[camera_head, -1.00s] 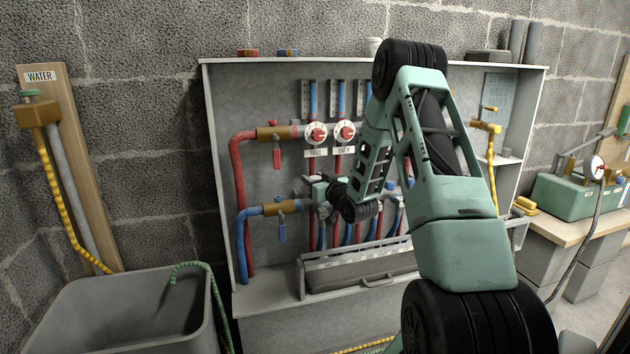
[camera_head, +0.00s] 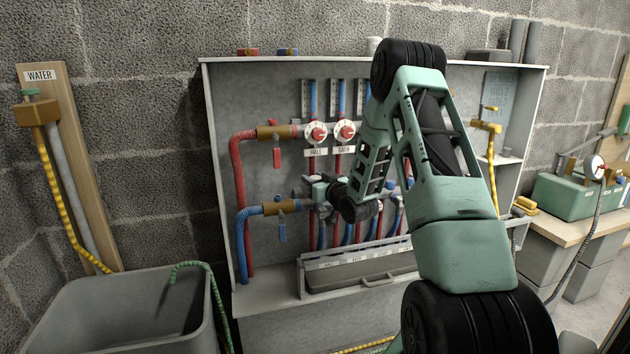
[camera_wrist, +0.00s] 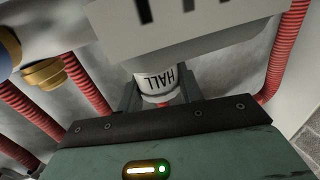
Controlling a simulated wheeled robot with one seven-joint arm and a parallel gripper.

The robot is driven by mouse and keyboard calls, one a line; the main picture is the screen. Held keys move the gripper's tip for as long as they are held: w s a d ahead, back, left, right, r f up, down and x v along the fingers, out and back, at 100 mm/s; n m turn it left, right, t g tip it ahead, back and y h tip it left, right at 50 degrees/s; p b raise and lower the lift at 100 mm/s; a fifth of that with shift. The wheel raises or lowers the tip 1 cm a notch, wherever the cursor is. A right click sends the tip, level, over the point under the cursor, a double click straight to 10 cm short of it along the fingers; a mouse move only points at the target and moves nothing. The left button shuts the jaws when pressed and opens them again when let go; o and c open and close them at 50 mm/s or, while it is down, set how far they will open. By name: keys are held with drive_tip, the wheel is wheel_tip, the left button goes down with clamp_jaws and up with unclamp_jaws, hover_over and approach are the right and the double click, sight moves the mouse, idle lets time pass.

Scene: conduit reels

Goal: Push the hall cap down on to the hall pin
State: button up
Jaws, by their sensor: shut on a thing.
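The hall cap (camera_wrist: 155,80) is a white round piece with HALL on it, upside down in the wrist view. It sits between the dark fingers of my gripper (camera_wrist: 158,98), which is shut on it. A large pale block with dark slots (camera_wrist: 185,22) lies right above the cap in that view and covers its upper part. I cannot make out the hall pin. In the head view my gripper (camera_head: 314,187) is at the pipes inside the grey cabinet, below the HALL dial (camera_head: 316,132). The cap is too small to tell there.
Red pipes (camera_wrist: 288,55) run close on both sides of my gripper. A brass fitting (camera_wrist: 43,74) is at the left. In the head view, a blue-handled valve (camera_head: 282,208) is left of my gripper and a grey tray (camera_head: 352,277) lies below.

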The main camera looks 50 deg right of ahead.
drive_tip(key=shift+f, duration=0.15)
idle(0.6)
drive_tip(key=o, duration=1.1)
drive_tip(key=shift+c, duration=0.2)
drive_tip(key=p+v, duration=0.1)
drive_tip(key=v, duration=1.6)
drive_tip(key=shift+s+p, duration=0.2)
drive_tip(key=shift+p, duration=0.2)
